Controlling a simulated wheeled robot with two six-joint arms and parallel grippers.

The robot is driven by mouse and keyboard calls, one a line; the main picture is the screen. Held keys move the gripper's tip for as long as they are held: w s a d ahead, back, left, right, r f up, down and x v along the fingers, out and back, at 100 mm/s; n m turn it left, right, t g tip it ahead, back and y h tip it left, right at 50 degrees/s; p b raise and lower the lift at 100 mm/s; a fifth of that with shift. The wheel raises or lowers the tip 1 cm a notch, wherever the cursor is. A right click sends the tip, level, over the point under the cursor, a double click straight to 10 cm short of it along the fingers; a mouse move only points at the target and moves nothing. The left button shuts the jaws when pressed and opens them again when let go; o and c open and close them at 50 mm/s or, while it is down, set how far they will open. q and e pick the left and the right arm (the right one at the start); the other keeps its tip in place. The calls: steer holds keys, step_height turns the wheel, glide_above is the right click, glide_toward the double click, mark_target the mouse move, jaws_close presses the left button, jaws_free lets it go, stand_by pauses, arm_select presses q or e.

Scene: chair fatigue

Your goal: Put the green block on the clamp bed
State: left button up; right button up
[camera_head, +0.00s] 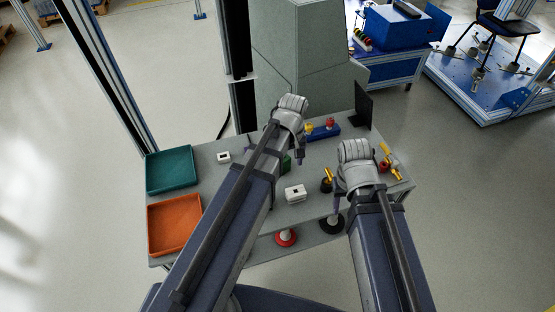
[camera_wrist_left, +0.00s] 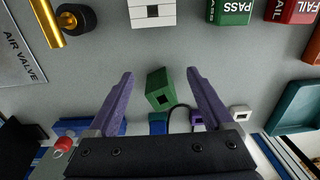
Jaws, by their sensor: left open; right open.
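The green block (camera_wrist_left: 160,90) lies on the grey table between and just beyond my open left fingers in the left wrist view, with clear space on both sides. In the head view the green block (camera_head: 286,163) is partly hidden by my left arm. My left gripper (camera_head: 299,157) is over the table beside it, and its fingers (camera_wrist_left: 160,73) are empty. My right gripper (camera_head: 337,200) is open near the table's right front; only part of it shows. I cannot tell which fixture is the clamp bed; a yellow clamp-like fixture (camera_head: 390,163) stands at the right.
White blocks (camera_head: 295,193) and (camera_head: 223,157) sit on the table. A teal tray (camera_head: 170,168) and orange tray (camera_head: 174,229) are at the left.

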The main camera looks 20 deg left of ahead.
arm_select(q)
steer(key=w+a+n, duration=0.2)
steer(key=w+a+r+n, duration=0.1)
steer(key=a+n, duration=0.1)
steer(key=shift+w, duration=0.35)
step_height(320, 180, down, 3)
steer(key=shift+d+r+b, duration=0.1)
steer(key=shift+b, duration=1.05)
steer(key=f+b, duration=0.2)
steer(key=d+f+b, duration=0.1)
steer(key=f+b, duration=0.2)
steer(key=shift+w+f, duration=0.1)
steer(key=shift+f, duration=0.05)
jaws_close()
